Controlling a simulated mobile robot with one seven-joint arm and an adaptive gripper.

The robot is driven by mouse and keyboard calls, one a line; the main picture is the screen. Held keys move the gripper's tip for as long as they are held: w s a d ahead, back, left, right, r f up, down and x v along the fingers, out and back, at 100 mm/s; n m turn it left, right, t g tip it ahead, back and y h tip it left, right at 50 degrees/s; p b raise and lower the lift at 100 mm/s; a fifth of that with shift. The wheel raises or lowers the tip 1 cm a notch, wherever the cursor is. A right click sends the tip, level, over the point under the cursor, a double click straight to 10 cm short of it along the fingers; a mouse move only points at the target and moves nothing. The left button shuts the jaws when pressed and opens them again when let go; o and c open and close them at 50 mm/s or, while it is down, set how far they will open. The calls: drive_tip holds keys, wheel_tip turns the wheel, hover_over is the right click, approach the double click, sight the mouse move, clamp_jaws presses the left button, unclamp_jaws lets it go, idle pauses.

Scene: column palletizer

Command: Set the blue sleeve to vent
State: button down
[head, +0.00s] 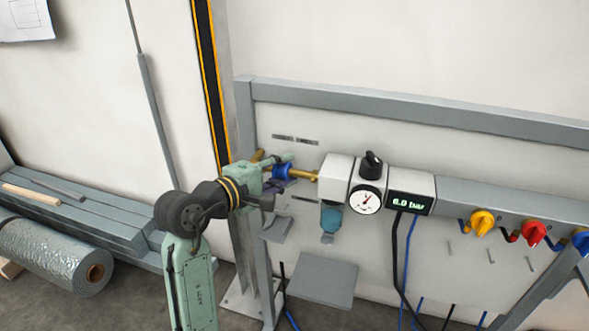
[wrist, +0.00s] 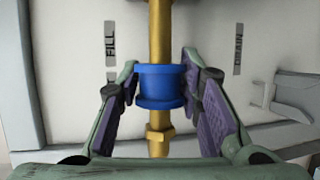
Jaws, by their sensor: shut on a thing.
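The blue sleeve (wrist: 161,86) sits around a brass pipe (wrist: 160,28) in the wrist view, with a brass nut just below it. My gripper (wrist: 160,78) is shut on the sleeve, one purple-padded finger at each side. In the head view, the sleeve (head: 282,172) shows on the brass pipe left of the white regulator block, with my gripper (head: 277,175) at it. In the wrist view, a label reading FILL (wrist: 109,40) is left of the pipe. A second label (wrist: 238,48) on the right is hard to read.
A dial gauge (head: 367,200) with a black knob and a 6.0 bar display (head: 407,205) are to the right. Yellow (head: 482,222) and red (head: 534,233) valve handles are farther right. A grey frame post (head: 247,150) stands close to my gripper.

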drive_tip(key=shift+w+a, duration=0.25)
drive_tip(key=shift+a, duration=0.45)
drive_tip(key=c, duration=1.2)
unclamp_jaws()
drive_tip(key=shift+a, duration=0.1)
drive_tip(key=shift+c, duration=0.2)
drive_tip(key=v, duration=1.2)
